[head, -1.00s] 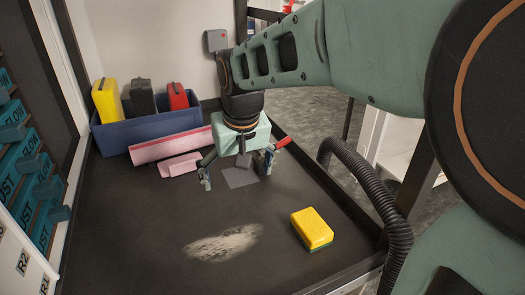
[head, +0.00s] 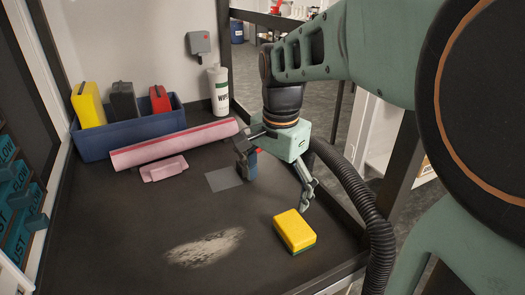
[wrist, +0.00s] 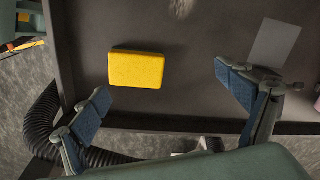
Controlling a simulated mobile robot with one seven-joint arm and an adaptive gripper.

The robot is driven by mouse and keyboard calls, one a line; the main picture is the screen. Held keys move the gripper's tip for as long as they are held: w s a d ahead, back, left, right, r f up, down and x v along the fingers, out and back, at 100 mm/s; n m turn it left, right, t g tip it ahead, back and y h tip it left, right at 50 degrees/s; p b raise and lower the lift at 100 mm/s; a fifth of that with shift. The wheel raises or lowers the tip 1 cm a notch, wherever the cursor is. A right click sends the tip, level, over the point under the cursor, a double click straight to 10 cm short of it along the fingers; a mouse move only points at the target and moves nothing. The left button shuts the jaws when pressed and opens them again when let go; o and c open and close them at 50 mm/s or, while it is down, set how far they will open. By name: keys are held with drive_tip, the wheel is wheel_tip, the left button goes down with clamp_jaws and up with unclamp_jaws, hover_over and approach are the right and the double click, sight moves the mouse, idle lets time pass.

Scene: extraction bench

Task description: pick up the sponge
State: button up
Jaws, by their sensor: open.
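The sponge (head: 295,231) is a yellow block with a green underside, lying flat on the dark bench near its right front edge. In the wrist view the sponge (wrist: 136,69) lies ahead of the fingers, left of the middle between them. My gripper (head: 277,174) is open and empty above the bench, behind the sponge in the head view. Its two blue-padded fingers (wrist: 166,98) are spread wide in the wrist view. The sponge is apart from both fingers.
A pale dust patch (head: 205,247) lies left of the sponge. A grey square (head: 223,179), a pink roll (head: 174,144) and a pink block (head: 164,168) lie farther back. A blue bin (head: 134,137) and a white bottle (head: 219,90) stand behind. A black ribbed hose (head: 372,220) runs along the right.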

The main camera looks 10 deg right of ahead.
drive_tip(key=s+d+m, duration=0.2)
drive_tip(key=d+m, duration=0.2)
hover_over(294, 225)
drive_tip(key=shift+m+g, duration=0.3)
drive_tip(key=shift+g, duration=0.1)
drive_tip(key=f, duration=0.5)
drive_tip(key=shift+s+a, duration=0.15)
drive_tip(key=shift+a, duration=0.05)
drive_tip(key=shift+d+f, duration=0.2)
drive_tip(key=shift+f, duration=2.7)
drive_tip(key=c, duration=1.2)
